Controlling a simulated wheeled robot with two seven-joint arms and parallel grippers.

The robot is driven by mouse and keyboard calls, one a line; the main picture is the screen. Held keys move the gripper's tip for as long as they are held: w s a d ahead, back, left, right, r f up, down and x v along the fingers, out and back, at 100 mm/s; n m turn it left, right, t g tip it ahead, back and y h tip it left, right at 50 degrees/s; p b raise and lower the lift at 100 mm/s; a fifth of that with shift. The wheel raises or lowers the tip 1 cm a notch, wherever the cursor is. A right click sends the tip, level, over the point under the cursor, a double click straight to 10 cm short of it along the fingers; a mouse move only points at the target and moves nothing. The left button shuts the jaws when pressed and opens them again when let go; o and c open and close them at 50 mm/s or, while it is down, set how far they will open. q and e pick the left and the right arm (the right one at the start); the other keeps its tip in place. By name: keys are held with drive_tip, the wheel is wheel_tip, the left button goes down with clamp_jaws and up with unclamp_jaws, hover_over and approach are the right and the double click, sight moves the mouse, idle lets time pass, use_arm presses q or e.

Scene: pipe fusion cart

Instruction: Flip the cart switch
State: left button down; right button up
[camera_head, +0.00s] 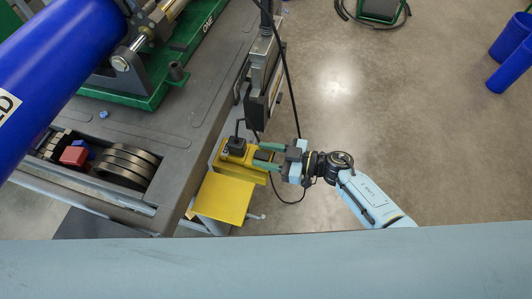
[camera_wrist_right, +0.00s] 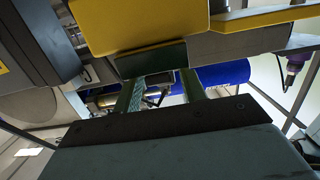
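A yellow box (camera_head: 240,163) is mounted on the cart's right side, with a black knob-like part (camera_head: 236,146) on top. I cannot tell for certain which part is the switch. My right gripper (camera_head: 262,156) reaches in from the right over the box. Its two green fingers are apart, with a dark part of the box showing between them. In the right wrist view the fingers (camera_wrist_right: 160,88) are spread below a yellow housing (camera_wrist_right: 145,22); contact is unclear. My left gripper is not in view.
The grey cart top (camera_head: 195,100) carries a green machine base (camera_head: 190,55) and a large blue pipe (camera_head: 60,70). A black panel (camera_head: 262,95) and hanging cable stand just beyond the gripper. A yellow plate (camera_head: 222,198) lies below the box. Open floor is to the right.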

drive_tip(key=shift+d, duration=0.1)
drive_tip(key=p+v, duration=0.1)
drive_tip(key=v, duration=1.2)
drive_tip(key=shift+d, duration=0.1)
